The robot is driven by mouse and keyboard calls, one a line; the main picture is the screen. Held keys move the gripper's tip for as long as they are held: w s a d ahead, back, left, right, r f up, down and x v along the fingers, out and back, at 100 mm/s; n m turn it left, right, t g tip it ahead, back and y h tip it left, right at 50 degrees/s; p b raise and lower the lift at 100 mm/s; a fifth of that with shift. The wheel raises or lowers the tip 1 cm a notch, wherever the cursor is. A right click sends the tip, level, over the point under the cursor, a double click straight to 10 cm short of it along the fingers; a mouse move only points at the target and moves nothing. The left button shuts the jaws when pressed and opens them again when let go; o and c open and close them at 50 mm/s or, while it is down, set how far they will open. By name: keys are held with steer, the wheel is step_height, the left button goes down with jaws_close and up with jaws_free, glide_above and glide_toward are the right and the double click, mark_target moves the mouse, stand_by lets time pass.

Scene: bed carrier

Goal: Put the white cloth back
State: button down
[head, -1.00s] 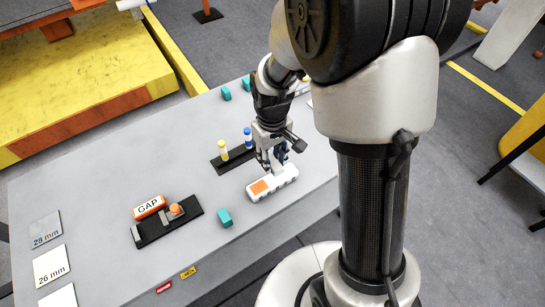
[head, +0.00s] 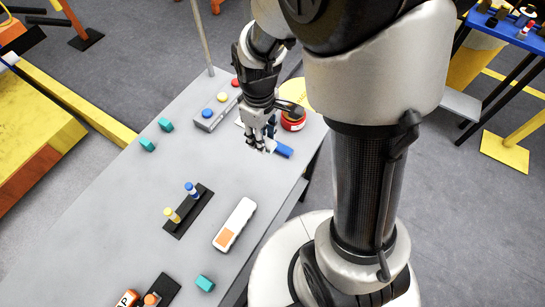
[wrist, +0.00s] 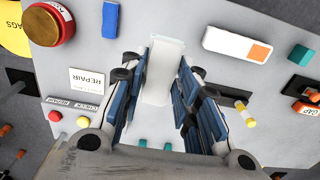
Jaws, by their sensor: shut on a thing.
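My gripper (head: 262,146) is over the far part of the grey table in the head view, beside a blue block. In the wrist view my gripper (wrist: 160,105) is shut on the white cloth (wrist: 160,72), a pale strip between the two blue-padded fingers. In the head view the cloth is mostly hidden by the fingers. A long white box with an orange patch (head: 240,217) lies apart from my gripper, nearer the front of the table. It also shows in the wrist view (wrist: 231,46).
The blue block (head: 282,150) and a red can (head: 293,121) stand close to my gripper. A button box (head: 215,112) is behind it. A dark rack with yellow and blue pieces (head: 190,209) and teal blocks (head: 204,283) are elsewhere.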

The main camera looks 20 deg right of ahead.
mark_target(265, 176)
step_height(265, 176, down, 20)
steer(key=b, duration=0.5)
steer(key=shift+s+r, duration=0.15)
steer(key=shift+r, duration=0.05)
steer(key=shift+f, duration=0.1)
steer(key=shift+f+b, duration=0.15)
steer(key=shift+b, duration=0.25)
steer(key=c, duration=1.2)
jaws_free()
